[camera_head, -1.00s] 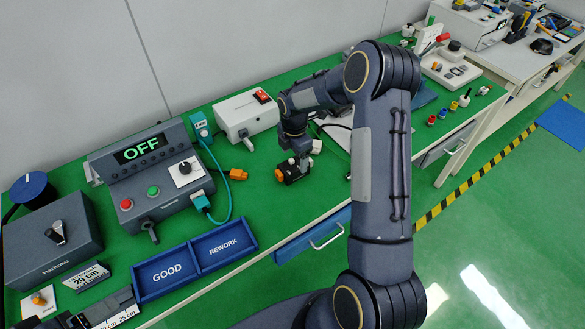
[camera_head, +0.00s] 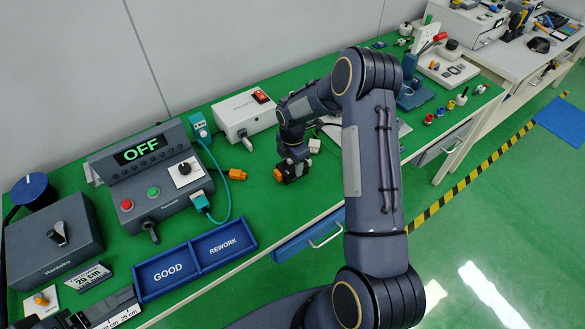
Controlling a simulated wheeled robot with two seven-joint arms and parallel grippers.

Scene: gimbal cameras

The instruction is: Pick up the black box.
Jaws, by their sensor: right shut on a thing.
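My right gripper (camera_head: 291,168) points down at the green bench, right of the orange plug. It is shut on a small black box (camera_head: 288,175). The box is mostly hidden by the gripper, and an orange detail shows at its left side. I cannot tell whether the box touches the bench or is just above it. My left gripper is not in the view.
A white box with a red switch (camera_head: 244,115) stands behind the gripper. A control unit reading OFF (camera_head: 150,175) and a blue GOOD/REWORK tray (camera_head: 194,258) are further left. A blue stand (camera_head: 414,94) is at right.

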